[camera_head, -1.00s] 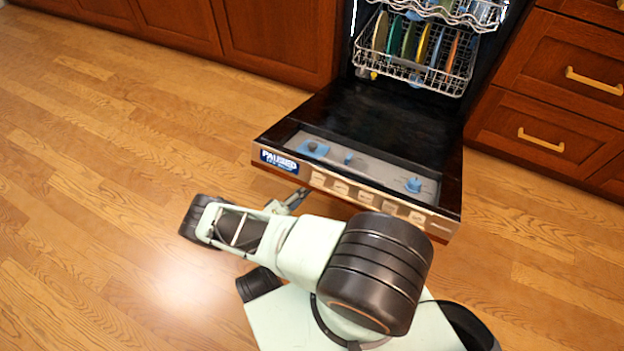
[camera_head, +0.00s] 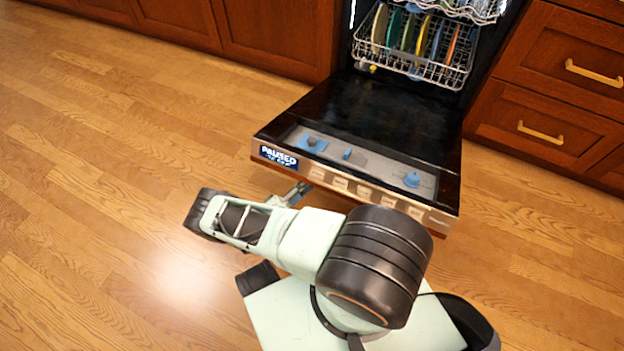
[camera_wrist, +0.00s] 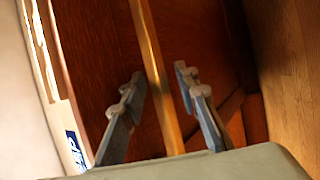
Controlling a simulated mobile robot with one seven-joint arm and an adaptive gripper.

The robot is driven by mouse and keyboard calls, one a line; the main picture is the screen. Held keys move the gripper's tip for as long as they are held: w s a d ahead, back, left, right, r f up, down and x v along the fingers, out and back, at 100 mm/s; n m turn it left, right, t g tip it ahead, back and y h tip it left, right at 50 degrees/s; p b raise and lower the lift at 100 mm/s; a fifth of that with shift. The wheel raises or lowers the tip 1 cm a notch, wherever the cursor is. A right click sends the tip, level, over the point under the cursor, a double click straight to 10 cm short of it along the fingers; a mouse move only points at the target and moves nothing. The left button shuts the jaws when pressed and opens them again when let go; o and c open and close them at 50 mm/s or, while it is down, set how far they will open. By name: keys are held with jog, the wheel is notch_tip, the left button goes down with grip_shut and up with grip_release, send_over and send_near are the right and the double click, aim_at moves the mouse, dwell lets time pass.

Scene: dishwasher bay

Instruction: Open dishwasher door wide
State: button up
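The dishwasher door (camera_head: 375,115) is folded far down, close to level, with its dark inner side facing up. In the wrist view its wooden front panel (camera_wrist: 95,50) carries a long brass bar handle (camera_wrist: 148,40). My gripper (camera_wrist: 158,84) is open, with one finger on each side of the bar and visible gaps between. In the head view my gripper (camera_head: 298,190) is at the door's front edge, left of its middle, and is mostly hidden by my arm and the door. The handle is hidden there.
The dishwasher's lower rack (camera_head: 415,58) holds several coloured plates and stays inside the tub. Wooden drawers (camera_head: 545,110) with brass handles stand to the right, and cabinets (camera_head: 275,40) to the left. The wooden floor (camera_head: 110,180) is clear left of the door.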

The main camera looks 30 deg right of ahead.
aim_at(311, 163)
jog(key=shift+r, duration=5.1)
jog(key=a+f, duration=0.9)
jog(key=shift+s, duration=0.45)
jog(key=shift+r, duration=0.1)
